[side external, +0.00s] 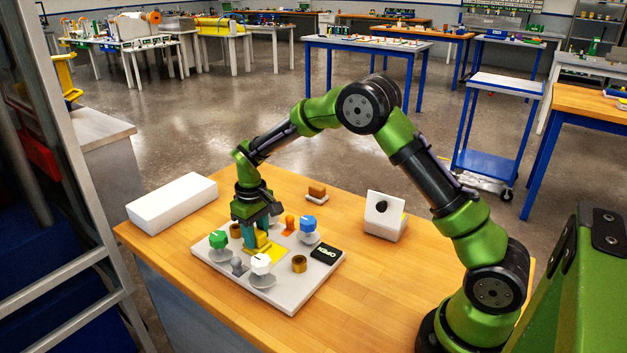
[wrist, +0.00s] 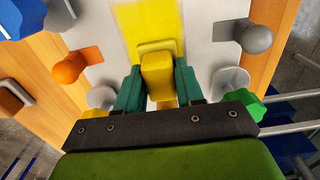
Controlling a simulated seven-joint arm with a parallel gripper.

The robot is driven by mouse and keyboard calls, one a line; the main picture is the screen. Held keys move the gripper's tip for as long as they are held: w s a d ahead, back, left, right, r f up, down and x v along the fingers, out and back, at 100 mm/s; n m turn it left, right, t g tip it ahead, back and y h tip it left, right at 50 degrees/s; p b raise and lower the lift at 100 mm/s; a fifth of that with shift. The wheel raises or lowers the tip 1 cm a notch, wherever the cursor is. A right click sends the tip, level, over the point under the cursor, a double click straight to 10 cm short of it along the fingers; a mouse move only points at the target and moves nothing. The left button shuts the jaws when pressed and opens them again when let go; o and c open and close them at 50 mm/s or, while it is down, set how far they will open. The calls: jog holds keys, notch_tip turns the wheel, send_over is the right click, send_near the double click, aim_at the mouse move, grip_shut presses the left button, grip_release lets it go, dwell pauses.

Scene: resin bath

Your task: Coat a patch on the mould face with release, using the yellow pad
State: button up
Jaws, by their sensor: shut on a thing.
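The mould face appears to be the light grey plate (side external: 310,283) on the wooden table. A yellow patch (side external: 270,256) lies on it and shows in the wrist view (wrist: 130,20). My gripper (side external: 250,238) is low over the plate, its teal fingers (wrist: 158,88) shut on the yellow pad (wrist: 157,72). The pad (side external: 262,243) is at the patch's edge, at or just above the plate; I cannot tell whether it touches. The fingers hide part of it.
A white box (side external: 172,204) stands left, a switch box (side external: 385,221) right. The table's front right is clear.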

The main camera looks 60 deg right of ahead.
jog(key=shift+w, duration=1.25)
jog(key=shift+s, duration=5)
jog(key=shift+s+r, duration=0.1)
jog(key=shift+r, duration=0.1)
notch_tip(320, 180, up, 8)
